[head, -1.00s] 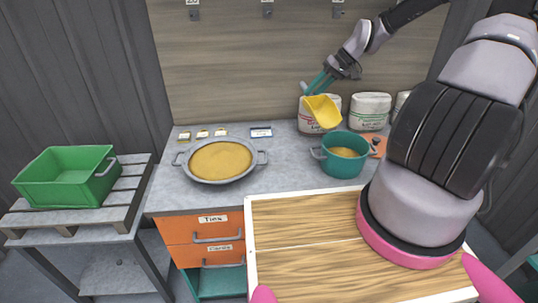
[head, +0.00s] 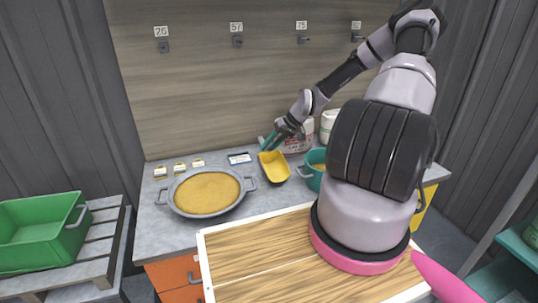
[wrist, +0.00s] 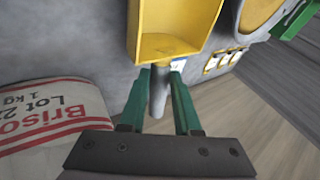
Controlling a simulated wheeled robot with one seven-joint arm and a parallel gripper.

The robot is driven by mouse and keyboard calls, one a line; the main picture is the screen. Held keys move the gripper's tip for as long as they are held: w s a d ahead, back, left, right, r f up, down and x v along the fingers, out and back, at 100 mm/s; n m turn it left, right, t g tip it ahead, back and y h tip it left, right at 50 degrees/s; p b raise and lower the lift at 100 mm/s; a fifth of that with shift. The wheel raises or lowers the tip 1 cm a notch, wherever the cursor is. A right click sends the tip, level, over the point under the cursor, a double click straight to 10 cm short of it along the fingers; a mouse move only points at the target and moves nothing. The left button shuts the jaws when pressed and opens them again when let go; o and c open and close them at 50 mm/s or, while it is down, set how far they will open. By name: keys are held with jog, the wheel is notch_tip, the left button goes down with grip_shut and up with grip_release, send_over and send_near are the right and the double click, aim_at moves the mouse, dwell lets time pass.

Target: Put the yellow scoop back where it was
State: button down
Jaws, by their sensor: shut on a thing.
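The yellow scoop (head: 273,168) is low over the grey counter (head: 150,240), between the wide pan and the teal pot. I cannot tell whether it touches the counter. My gripper (head: 271,141) is shut on its grey handle. In the wrist view the scoop (wrist: 172,30) points away from my gripper (wrist: 160,88), with its handle between the green fingers. The scoop looks empty there. The wall above has several hooks, including one under tag 26 (head: 163,46), one under tag 57 (head: 238,41) and one under tag 75 (head: 302,39); these three hold nothing.
A grey pan (head: 163,199) of tan powder stands left of the scoop. A teal pot (head: 311,181) is right of it, partly hidden by my arm. A white bag (head: 298,137) stands behind my gripper. Small labels lie along the back. A green crate (head: 38,240) sits on a pallet at left.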

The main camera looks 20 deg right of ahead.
aim_at(270, 153)
jog(key=shift+f, duration=1.5)
jog(key=c, duration=0.6)
grip_release()
jog(key=shift+f, duration=0.1)
